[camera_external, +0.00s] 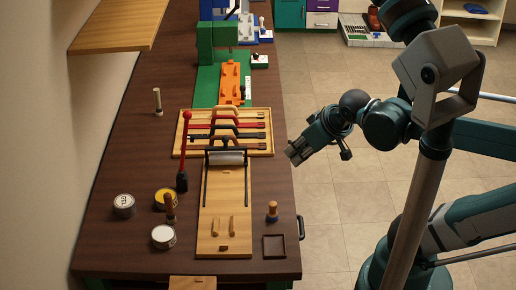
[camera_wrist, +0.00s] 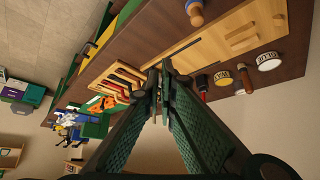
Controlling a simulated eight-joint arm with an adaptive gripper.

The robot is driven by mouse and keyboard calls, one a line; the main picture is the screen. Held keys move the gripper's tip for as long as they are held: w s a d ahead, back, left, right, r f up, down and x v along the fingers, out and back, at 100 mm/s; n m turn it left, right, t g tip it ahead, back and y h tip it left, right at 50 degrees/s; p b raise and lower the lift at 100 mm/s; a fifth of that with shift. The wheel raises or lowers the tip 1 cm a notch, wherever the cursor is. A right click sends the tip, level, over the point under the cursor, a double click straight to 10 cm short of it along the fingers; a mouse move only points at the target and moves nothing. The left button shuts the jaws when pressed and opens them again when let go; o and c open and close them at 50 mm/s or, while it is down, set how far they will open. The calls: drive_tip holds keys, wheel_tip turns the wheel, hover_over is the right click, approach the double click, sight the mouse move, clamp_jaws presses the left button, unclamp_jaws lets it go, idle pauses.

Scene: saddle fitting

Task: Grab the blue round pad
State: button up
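A small round-based piece (camera_external: 272,212) with a wooden knob and a blue-looking base stands upright on the table, right of the wooden clamp board. It also shows at the top of the wrist view (camera_wrist: 195,12), partly cut off. It is the only round blue piece I see on the near table; I cannot tell surely that it is the pad. My gripper (camera_external: 293,156) is beyond the table's right edge, above and apart from this piece. Its fingertips meet in the wrist view (camera_wrist: 161,68), with nothing visible between them.
The clamp board (camera_external: 210,240) with its roller frame fills the near middle. A dark square tray (camera_external: 274,246) lies beside it. A green press (camera_external: 212,97) stands behind.

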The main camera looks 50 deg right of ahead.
drive_tip(key=o, duration=0.9)
drive_tip(key=shift+c, duration=0.2)
drive_tip(key=m+g+h+p, duration=0.1)
drive_tip(key=m+g+p, duration=0.6)
drive_tip(key=m, duration=0.8)
hover_over(270, 206)
drive_tip(key=d+p, duration=0.1)
drive_tip(key=shift+t, duration=0.4)
drive_tip(key=f, duration=0.7)
drive_tip(key=shift+w, duration=0.25)
drive_tip(key=m, duration=0.1)
drive_tip(key=a+f+m+p, duration=0.1)
drive_tip(key=shift+s+f+m+g+h, duration=0.2)
drive_tip(key=shift+m+g+h, duration=0.1)
drive_tip(key=shift+m+g, duration=0.1)
drive_tip(key=shift+f, duration=0.15)
drive_tip(key=shift+s, duration=0.1)
